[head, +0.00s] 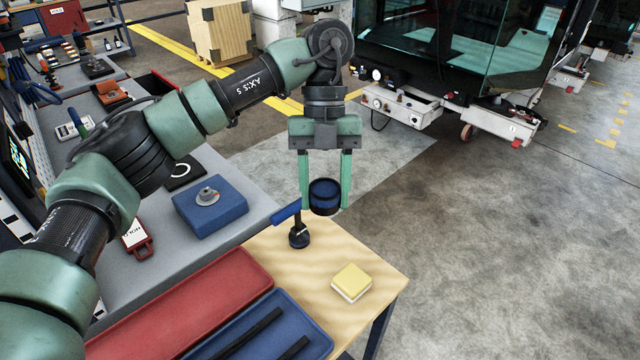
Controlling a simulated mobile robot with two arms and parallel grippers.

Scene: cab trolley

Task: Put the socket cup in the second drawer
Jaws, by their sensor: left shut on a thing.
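The cup looks upright and held between the fingertips, above the bench's back right edge. I cannot make out the second drawer in this view. My right gripper is not in view.
A blue-handled tool (298,235) stands on the wooden top (365,255), close left of the gripper. A yellow block (351,281) lies nearer. A red tray (185,305), a blue tray (313,340) with black bars and a blue box (210,205) are left. Open floor lies right.

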